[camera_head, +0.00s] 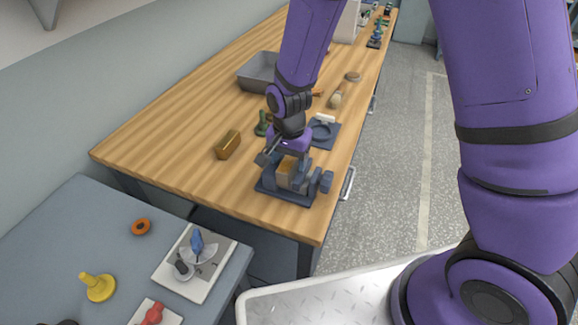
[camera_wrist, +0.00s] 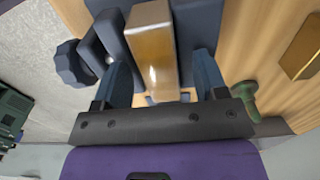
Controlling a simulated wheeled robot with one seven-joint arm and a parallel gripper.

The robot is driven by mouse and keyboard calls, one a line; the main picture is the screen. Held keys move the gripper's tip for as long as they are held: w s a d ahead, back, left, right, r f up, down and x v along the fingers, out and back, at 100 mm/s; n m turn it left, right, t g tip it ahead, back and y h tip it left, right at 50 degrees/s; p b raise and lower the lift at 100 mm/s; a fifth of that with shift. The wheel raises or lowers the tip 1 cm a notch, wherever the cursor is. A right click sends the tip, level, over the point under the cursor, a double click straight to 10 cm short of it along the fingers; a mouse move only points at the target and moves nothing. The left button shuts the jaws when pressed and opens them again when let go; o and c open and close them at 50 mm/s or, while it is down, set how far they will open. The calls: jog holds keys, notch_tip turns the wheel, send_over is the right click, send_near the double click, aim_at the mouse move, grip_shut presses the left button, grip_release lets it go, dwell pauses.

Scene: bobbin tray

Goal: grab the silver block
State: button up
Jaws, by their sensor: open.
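The silver block (camera_wrist: 150,52) has a pale top end and a warm, brownish sheen on its long face. It sits in a dark blue vise (camera_wrist: 198,22) with a knob at the side. In the head view the block (camera_head: 286,168) is partly covered by my gripper and the vise (camera_head: 284,193). My gripper (camera_head: 285,160) is over the vise, pointing down. In the wrist view my gripper (camera_wrist: 163,82) is open, with one finger on each side of the block. A gap shows beside each finger; I see no contact.
A brass block (camera_head: 228,145) lies left of the vise on the wooden bench (camera_head: 185,120). A green piece (camera_head: 262,125) stands close behind my gripper. A blue holder (camera_head: 325,137) and a grey tray (camera_head: 257,72) are farther back. The bench's front left is clear.

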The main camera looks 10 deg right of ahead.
grip_shut()
